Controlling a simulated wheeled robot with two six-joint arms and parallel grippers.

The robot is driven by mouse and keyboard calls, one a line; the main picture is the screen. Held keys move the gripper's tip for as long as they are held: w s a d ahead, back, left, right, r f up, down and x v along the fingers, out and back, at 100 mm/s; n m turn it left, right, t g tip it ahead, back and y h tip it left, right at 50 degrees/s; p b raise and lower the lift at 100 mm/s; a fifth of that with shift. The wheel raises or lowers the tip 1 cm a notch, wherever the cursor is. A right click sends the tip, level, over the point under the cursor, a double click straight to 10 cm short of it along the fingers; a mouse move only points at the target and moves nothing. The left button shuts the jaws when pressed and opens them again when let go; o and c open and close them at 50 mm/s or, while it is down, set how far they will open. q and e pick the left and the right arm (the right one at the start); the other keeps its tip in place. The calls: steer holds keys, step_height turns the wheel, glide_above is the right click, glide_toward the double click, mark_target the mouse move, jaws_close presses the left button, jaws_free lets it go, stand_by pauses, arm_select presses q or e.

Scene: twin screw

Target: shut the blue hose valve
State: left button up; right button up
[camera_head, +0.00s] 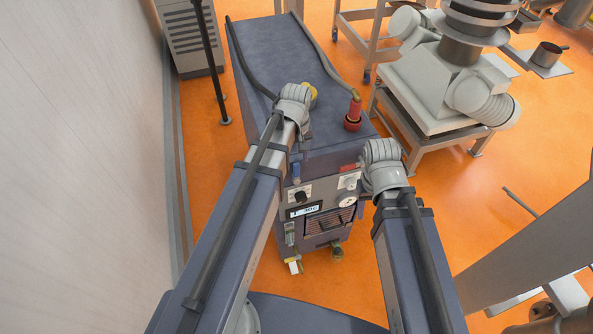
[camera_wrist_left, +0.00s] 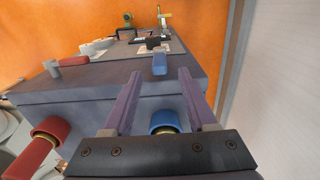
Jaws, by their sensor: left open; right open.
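The blue valve lever (camera_wrist_left: 160,64) stands at the edge of the dark blue cabinet (camera_head: 285,60), its length pointing toward the left wrist camera. It also shows in the head view (camera_head: 296,172), just below my left wrist. A blue hose fitting (camera_wrist_left: 165,126) sits lower, partly hidden by the gripper mount. My left gripper (camera_wrist_left: 160,73) is open and empty. Its two fingers are spread on either side of the line to the blue lever, and I cannot tell the remaining distance. My right gripper (camera_head: 385,178) is open at the cabinet's front right, its fingers mostly hidden by the wrist.
A red lever (camera_head: 349,167) lies sideways to the right of the blue one. A red hose fitting (camera_head: 353,112) stands on the cabinet top; it also shows at left in the left wrist view (camera_wrist_left: 48,130). A wall (camera_head: 80,150) is left, a machine stand (camera_head: 440,100) right.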

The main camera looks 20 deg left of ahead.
mark_target(297, 164)
arm_select(q)
step_height(297, 164, down, 6)
steer(key=b, duration=0.5)
steer(key=shift+f+b, duration=0.25)
steer(key=shift+b, duration=0.05)
steer(key=shift+r, duration=0.1)
jaws_close()
stand_by(0.9)
